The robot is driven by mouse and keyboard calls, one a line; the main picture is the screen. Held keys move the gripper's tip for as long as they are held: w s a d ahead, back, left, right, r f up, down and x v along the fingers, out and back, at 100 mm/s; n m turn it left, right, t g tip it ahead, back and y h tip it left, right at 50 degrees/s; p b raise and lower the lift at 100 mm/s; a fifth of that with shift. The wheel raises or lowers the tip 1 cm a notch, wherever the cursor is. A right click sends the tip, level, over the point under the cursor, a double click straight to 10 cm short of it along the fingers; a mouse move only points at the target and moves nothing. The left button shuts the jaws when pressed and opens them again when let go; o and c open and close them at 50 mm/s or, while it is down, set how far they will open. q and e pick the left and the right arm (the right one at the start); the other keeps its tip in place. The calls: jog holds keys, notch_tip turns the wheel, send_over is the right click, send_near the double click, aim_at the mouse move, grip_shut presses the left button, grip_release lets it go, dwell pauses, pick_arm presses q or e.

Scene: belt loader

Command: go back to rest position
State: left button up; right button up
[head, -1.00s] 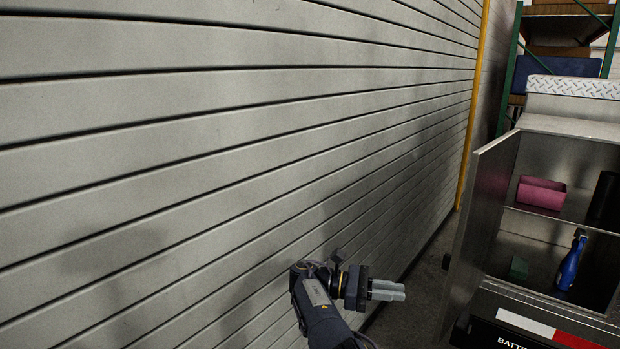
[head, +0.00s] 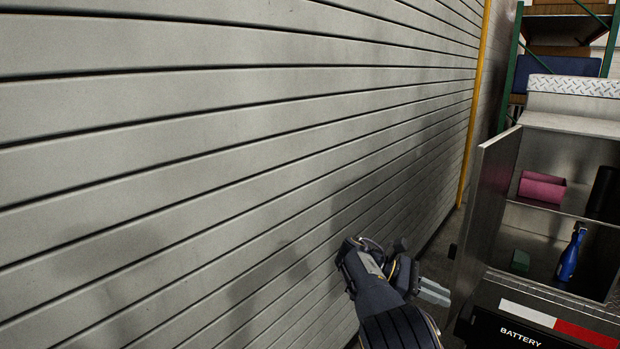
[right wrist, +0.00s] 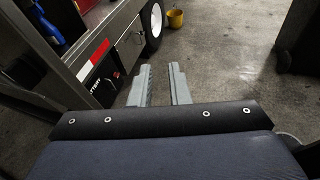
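My right gripper (head: 434,291) is low in the head view, in front of the slatted wall and left of the open cabinet. Its two grey fingers also show in the right wrist view (right wrist: 159,68), apart with bare floor between them. They hold nothing. My left gripper is in neither view.
A grey slatted wall (head: 220,150) fills the left of the head view. The open cabinet door (head: 485,200) stands close to my right gripper. A yellow bucket (right wrist: 175,18) stands on the floor beyond a wheel (right wrist: 154,22).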

jog(key=s+d+f+m+t+y, duration=0.1)
jog(key=s+d+m+y, duration=0.3)
jog(key=s, duration=0.3)
jog(key=s+d+f+m+t+y, duration=0.1)
jog(key=s+d+m+y, duration=0.1)
jog(key=s+d+y, duration=0.35)
jog(key=s+a+f+m+t+y, duration=0.1)
jog(key=s+a+m+t+y, duration=0.3)
jog(key=s+a, duration=0.4)
jog(key=s+a+m+t+y+b, duration=0.1)
jog(key=s+a+m+t+y, duration=0.3)
jog(key=s+a, duration=0.5)
jog(key=s+m, duration=0.1)
jog(key=s, duration=0.4)
jog(key=shift+s+f+b, duration=0.3)
jog(key=shift+f, duration=0.1)
